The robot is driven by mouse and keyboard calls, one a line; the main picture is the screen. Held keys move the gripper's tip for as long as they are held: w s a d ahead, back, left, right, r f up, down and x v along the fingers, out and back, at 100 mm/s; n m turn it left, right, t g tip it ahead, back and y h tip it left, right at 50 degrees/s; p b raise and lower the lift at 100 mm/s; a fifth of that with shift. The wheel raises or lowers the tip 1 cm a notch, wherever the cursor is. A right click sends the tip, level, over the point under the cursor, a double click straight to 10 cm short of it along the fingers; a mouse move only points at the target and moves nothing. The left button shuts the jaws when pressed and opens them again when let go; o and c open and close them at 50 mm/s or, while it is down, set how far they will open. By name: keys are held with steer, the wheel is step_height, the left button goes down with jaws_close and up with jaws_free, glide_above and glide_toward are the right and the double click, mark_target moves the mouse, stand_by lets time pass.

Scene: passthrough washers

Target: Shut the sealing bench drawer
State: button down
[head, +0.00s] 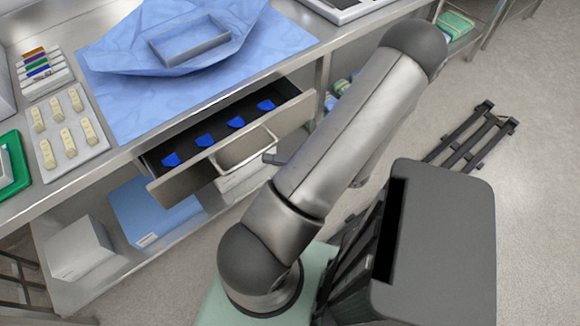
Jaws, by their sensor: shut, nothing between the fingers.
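The sealing bench drawer (182,185) is pulled out from under the steel bench (130,152), in the head view. Its metal front runs slantwise and carries a looped handle (245,163). Several blue pieces (236,122) lie on the dark drawer floor. Only the dark tip of my gripper (273,158) shows, past the left edge of my arm, close to the right end of the handle. It is shut and empty. I cannot tell whether it touches the handle or the drawer front. The rest of the gripper is hidden behind my arm.
On the bench are a blue wrap (130,45) with a grey tray (190,40), a tray of cream pieces (62,128) and a green tray (14,165). A blue box (150,212) and a white box (78,248) stand on the shelf below.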

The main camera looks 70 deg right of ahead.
steer(key=w+d, duration=0.1)
steer(key=w, duration=0.1)
steer(key=w+d+p, duration=0.1)
steer(key=w+d, duration=0.1)
steer(key=w, duration=0.1)
steer(key=w+d+p, duration=0.1)
steer(key=w+d, duration=0.1)
steer(key=w, duration=0.1)
steer(key=shift+w+d, duration=0.4)
steer(key=shift+r, duration=0.15)
